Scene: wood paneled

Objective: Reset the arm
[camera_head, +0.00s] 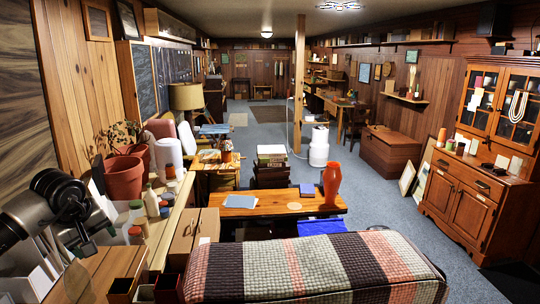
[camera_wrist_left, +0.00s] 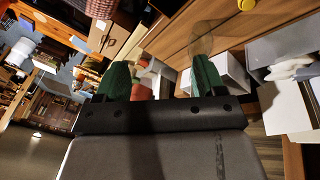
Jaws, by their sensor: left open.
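My left arm (camera_head: 45,210) comes in at the lower left of the head view, bent, with its dark round joints beside the wood-topped surface along the left wall. In the left wrist view my left gripper (camera_wrist_left: 161,80) shows two green fingers set well apart. It is open, and I see nothing held between the fingers. Its fingertips cannot be made out clearly in the head view. Bottles and pale boxes show beyond the fingers in the wrist view. My right gripper is in neither view.
A terracotta pot (camera_head: 124,178) and small bottles (camera_head: 152,202) stand close to my left arm. A plaid sofa back (camera_head: 315,268) fills the front. Behind it is a wooden table (camera_head: 265,205) with an orange vase (camera_head: 332,182). Blue carpet (camera_head: 370,190) lies open on the right.

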